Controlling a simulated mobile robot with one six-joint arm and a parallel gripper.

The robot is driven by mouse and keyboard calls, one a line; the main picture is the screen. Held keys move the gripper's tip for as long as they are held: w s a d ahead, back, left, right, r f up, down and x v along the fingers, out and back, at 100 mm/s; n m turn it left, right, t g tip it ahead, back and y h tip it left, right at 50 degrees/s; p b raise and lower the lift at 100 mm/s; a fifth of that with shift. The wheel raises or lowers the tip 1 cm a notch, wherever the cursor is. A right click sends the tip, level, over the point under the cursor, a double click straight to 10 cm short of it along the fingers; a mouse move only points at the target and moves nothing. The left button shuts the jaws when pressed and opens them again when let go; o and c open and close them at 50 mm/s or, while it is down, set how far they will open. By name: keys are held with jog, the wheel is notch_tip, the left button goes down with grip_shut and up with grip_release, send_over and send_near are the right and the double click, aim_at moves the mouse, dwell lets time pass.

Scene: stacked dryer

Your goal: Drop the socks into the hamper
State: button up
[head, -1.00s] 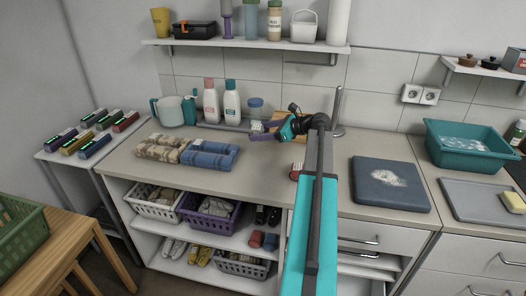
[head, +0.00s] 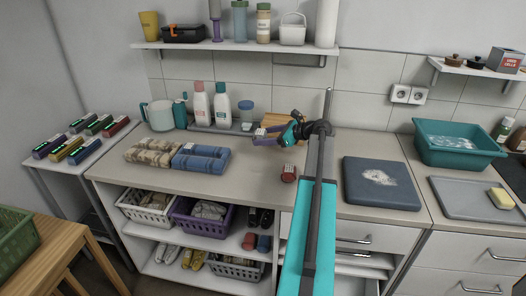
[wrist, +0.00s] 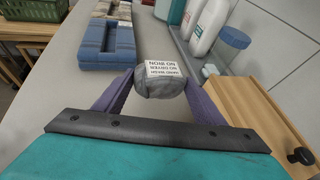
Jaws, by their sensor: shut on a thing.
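My gripper (wrist: 148,95) is shut on a small grey cloth bundle (wrist: 158,88), which looks like rolled socks, with a white label reading hand wash, no dryer, no iron. In the head view my gripper (head: 266,137) is over the back of the counter, and the bundle is small there. A second bundle, red with a white label (head: 289,173), lies on the counter beside my arm. A green basket (head: 18,238) stands on the wooden table at left. White (head: 147,211) and purple (head: 203,222) baskets with cloth inside sit under the counter. I cannot tell which is the hamper.
Folded brown plaid (head: 150,153) and blue (head: 200,158) cloths lie on the counter. Detergent bottles (head: 202,104), a jug (head: 158,115) and a wooden box (wrist: 262,115) stand along the back. The counter's front middle is clear. A wall shelf (head: 235,46) hangs above.

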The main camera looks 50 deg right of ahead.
aim_at(266, 157)
jog(key=shift+f+p, duration=0.3)
jog(key=shift+f, duration=1.4)
jog(key=shift+f, duration=0.1)
jog(key=shift+f+p, duration=0.4)
jog(key=shift+f, duration=1.4)
jog(key=shift+f, duration=0.15)
jog(key=o, duration=1.1)
jog(key=shift+c, duration=0.2)
jog(key=shift+s+r, duration=0.15)
jog(key=shift+r, duration=0.05)
jog(key=b+v, duration=0.3)
jog(key=v, duration=0.8)
jog(key=shift+s+d+r, duration=0.1)
jog(key=shift+s+r, duration=0.2)
